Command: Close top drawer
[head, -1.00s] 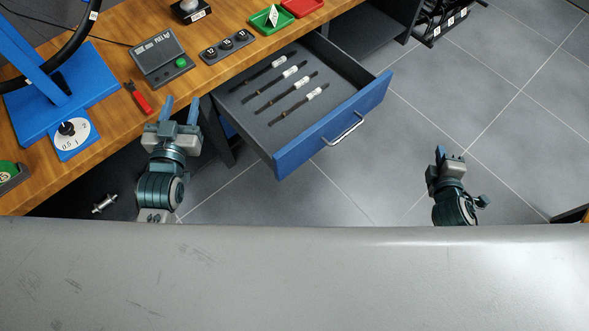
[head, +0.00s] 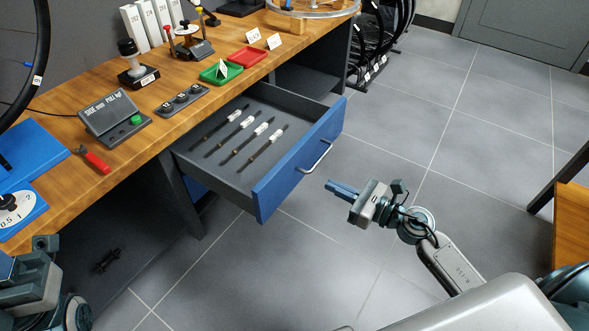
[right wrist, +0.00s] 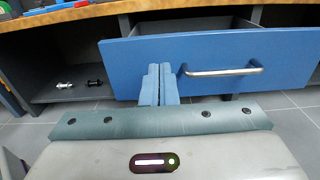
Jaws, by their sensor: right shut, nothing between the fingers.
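The top drawer (head: 297,168) is pulled well out from under the workbench, with its blue front and silver handle (head: 316,157) facing the open floor. Several dark pens or tools with white labels lie inside it. My right gripper (head: 330,185) is shut and empty, just in front of the drawer front and apart from it in the head view. In the right wrist view, its blue fingers (right wrist: 160,72) point at the drawer front (right wrist: 215,55), left of the handle (right wrist: 222,71). My left gripper (head: 30,265) is partly cut off at the lower left, and its jaws are unclear.
The wooden workbench (head: 70,135) holds a control box (head: 112,118), a red-handled tool (head: 92,160), and green (head: 221,72) and red (head: 248,57) trays. Grey floor is clear before the drawer. A wooden-topped piece (head: 571,225) stands at the right.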

